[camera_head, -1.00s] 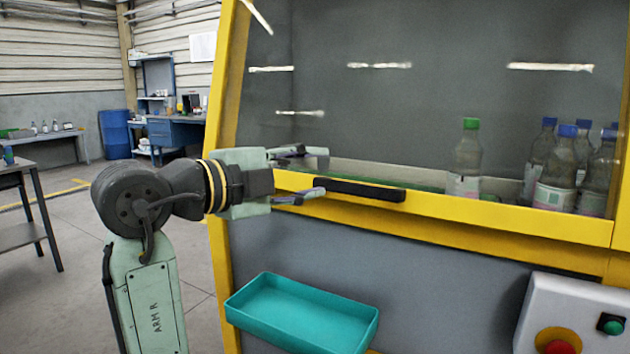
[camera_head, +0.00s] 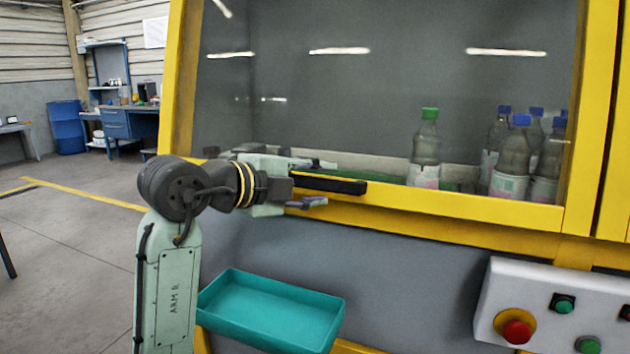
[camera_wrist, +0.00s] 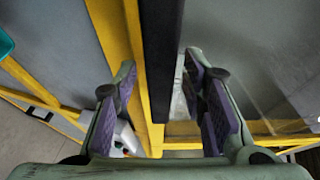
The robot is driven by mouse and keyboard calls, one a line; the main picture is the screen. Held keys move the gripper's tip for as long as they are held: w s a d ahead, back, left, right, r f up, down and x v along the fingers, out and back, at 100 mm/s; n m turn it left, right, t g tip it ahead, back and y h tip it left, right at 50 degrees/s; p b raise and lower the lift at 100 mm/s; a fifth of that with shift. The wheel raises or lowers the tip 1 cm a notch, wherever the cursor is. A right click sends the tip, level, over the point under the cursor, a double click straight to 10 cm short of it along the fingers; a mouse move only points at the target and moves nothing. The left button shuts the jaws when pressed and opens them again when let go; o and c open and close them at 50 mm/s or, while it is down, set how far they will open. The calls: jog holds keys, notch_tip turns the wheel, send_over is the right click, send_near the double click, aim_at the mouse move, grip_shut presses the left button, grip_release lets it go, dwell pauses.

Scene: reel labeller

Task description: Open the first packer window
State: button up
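The packer window (camera_head: 330,100) is a large transparent pane in a yellow frame, and it looks closed. A black bar handle (camera_head: 350,187) runs along its lower yellow rail. My gripper (camera_head: 318,183) is at the handle's left part, one finger above and one below. In the wrist view, my gripper (camera_wrist: 160,65) is open, with a purple-padded finger on each side of the dark handle (camera_wrist: 161,95). Gaps show between the pads and the handle, so I see no grip on it.
Several bottles with green and blue caps (camera_head: 426,150) stand behind the pane. A teal tray (camera_head: 272,340) sits below the handle. A control box with a red button (camera_head: 517,331) is at lower right. Open floor (camera_head: 70,250) lies left of the machine.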

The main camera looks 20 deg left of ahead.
grip_shut()
dwell(0.6)
dwell(0.3)
